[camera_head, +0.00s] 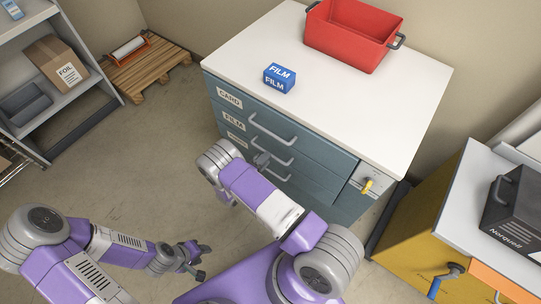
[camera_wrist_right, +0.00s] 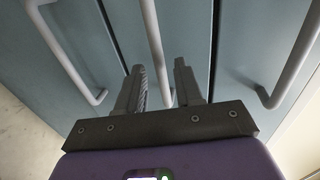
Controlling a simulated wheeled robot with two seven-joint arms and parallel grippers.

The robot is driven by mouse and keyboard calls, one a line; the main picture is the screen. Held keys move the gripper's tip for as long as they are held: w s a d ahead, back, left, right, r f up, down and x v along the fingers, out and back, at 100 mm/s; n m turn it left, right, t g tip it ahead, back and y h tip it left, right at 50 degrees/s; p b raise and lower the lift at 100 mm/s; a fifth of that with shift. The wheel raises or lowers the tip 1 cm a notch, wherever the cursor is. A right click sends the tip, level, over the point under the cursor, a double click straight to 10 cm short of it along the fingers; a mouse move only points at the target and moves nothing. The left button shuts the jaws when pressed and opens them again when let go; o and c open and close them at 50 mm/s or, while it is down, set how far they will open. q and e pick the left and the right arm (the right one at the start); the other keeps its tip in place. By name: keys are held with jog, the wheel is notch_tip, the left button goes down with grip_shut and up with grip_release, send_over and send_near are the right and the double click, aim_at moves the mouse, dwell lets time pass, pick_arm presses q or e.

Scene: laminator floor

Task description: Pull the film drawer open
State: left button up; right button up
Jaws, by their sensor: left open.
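The film drawer (camera_head: 234,122) is in the blue-grey drawer cabinet, below the card drawer (camera_head: 229,98). Its front looks flush with the drawers beside it. My right gripper (camera_head: 262,161) is at the cabinet front, by the film drawer's grey bar handle (camera_head: 284,161). In the right wrist view, my right gripper (camera_wrist_right: 161,84) has its fingers apart, with the middle handle (camera_wrist_right: 152,35) running between them and a gap showing. My forearm hides part of the lower drawers. My left gripper (camera_head: 195,259) is open and empty, low over the floor.
A blue film box (camera_head: 279,78) and a red bin (camera_head: 352,35) stand on the white cabinet top (camera_head: 240,60). A yellow cabinet (camera_head: 420,235) stands right.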

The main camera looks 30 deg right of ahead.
jog(key=shift+b+x, duration=0.3)
jog(key=shift+x, duration=1.9)
grip_shut()
jog(key=shift+s, duration=0.1)
